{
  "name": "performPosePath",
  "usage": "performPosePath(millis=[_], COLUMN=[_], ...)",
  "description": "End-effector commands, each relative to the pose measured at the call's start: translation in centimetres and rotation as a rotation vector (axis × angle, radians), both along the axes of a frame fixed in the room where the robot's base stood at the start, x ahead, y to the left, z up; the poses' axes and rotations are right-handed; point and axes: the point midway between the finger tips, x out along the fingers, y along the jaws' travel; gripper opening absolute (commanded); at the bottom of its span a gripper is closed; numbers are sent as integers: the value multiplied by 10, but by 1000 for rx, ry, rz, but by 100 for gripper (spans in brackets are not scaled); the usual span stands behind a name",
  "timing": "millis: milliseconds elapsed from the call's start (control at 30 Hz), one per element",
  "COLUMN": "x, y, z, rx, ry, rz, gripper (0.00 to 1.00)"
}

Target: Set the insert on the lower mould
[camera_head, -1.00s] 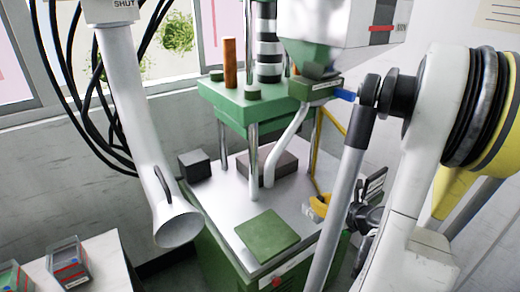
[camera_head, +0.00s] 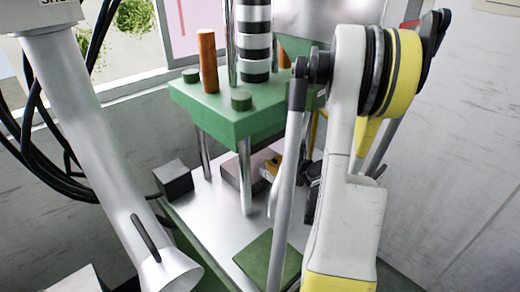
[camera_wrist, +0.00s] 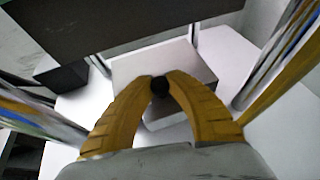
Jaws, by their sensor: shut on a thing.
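My gripper (camera_wrist: 160,84) has yellow ribbed fingers, shut on a small dark round piece, apparently the insert (camera_wrist: 160,86). The lower mould is a grey-brown block (camera_head: 235,178) on the press table, under the green upper plate. In the wrist view its pale top (camera_wrist: 140,63) lies behind and around the fingertips. The piece appears over the block's near part; I cannot tell whether it touches. In the head view my gripper (camera_head: 273,168) is at the block's right side, partly hidden by my arm, and the insert cannot be made out.
Steel columns (camera_head: 245,180) hold the green plate (camera_head: 225,112) above the mould. A dark overhanging block (camera_wrist: 110,25) crosses the top of the wrist view. A dark box (camera_head: 173,180) stands left of the mould; a green pad (camera_head: 252,258) lies in front. A white duct (camera_head: 120,190) hangs left.

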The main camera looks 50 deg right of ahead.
Motion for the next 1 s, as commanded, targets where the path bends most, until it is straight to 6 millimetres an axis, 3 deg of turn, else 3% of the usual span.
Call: performPosePath(millis=[100, 433, 667, 767, 1000], x=[25, 50, 87, 83, 83], y=[-7, -16, -28, -28, -28], z=[-1, -1, -2, -16, -15], rx=[0, 0, 0, 0, 0], ry=[-1, 0, -1, -1, -1], rz=[3, 1, 1, -1, -1], gripper=[0, 0, 0, 0, 0])
